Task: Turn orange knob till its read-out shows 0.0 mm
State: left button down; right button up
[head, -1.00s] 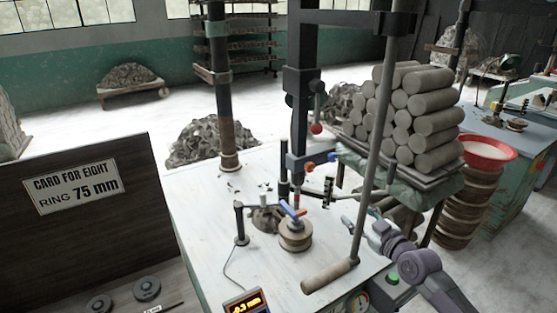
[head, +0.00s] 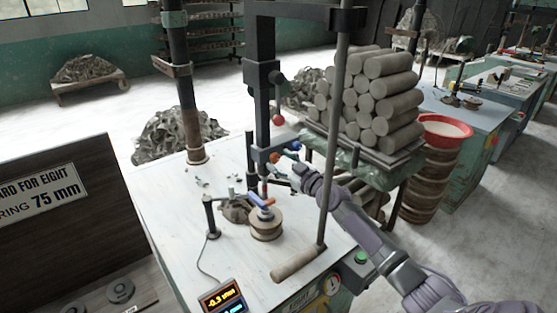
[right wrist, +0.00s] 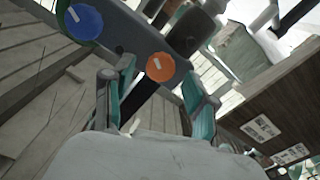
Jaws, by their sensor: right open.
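The orange knob (head: 274,157) sits on the dark bracket of the press, with a blue knob (head: 295,146) close by. In the right wrist view the orange knob (right wrist: 160,67) shows a pale pointer mark and lies between and beyond my open fingertips, apparently untouched; the blue knob (right wrist: 84,22) is up and left of it. My right gripper (head: 284,164) is open and close to the orange knob in the head view. The read-out (head: 222,297) shows about -0.3 mm in orange digits; a lower line is cut off. My left gripper is not in view.
A long press lever (head: 335,130) with a wooden handle (head: 297,264) stands near my right arm. A red-ball lever (head: 278,120) is above the knobs. Stacked clay rolls (head: 375,105) are behind. A wooden puck (head: 266,228) is under the press.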

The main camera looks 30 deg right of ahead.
jog(key=shift+w, duration=0.7)
jog(key=shift+a, duration=0.1)
grip_shut()
